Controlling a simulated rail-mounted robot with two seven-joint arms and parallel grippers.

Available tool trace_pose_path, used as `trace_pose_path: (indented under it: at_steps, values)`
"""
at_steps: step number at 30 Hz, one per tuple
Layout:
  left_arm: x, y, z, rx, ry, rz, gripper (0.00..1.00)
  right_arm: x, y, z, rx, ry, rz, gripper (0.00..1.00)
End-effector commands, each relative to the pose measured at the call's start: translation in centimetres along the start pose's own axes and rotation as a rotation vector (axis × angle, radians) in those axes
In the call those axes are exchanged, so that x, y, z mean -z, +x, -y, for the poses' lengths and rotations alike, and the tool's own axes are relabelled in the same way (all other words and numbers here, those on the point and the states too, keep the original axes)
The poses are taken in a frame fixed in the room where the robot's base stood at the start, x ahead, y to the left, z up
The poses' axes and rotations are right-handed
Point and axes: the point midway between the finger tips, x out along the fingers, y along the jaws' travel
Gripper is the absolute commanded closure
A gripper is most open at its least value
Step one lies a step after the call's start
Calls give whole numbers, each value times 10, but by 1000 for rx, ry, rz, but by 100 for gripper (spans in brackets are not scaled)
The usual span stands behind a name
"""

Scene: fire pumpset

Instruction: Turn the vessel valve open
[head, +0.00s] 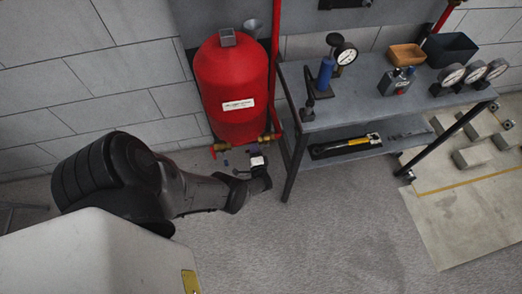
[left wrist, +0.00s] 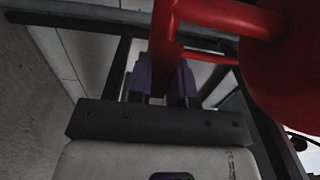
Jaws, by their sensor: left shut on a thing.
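The red vessel (head: 232,90) stands against the wall, with brass valve fittings (head: 268,137) at its lower end. My left gripper (head: 255,152) is low, just below these fittings. In the left wrist view its two purple fingers (left wrist: 167,85) are close together around a red part (left wrist: 165,55), apparently the vessel valve's handle; exactly where they touch it is hard to see. The vessel's red side (left wrist: 295,70) fills the right of that view. How far the valve is turned cannot be told. My right gripper is not in view.
A grey metal table (head: 340,105) stands right of the vessel, its leg close to my gripper. It carries gauges (head: 452,75), a blue hand pump (head: 325,75) and bins (head: 450,48). A red pipe (head: 275,60) runs beside the vessel. The floor in front is clear.

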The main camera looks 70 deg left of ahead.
Motion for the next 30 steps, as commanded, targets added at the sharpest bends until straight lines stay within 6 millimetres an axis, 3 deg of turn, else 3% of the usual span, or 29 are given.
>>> trace_pose_path:
  at_steps: [13,14,21,30]
  values:
    - [-3,2,2,4,12,6,100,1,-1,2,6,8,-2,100]
    - [-3,2,2,4,12,6,79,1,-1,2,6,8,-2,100]
    - [-3,1,1,3,11,6,56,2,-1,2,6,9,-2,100]
    - [-3,-1,1,1,10,5,54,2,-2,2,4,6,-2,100]
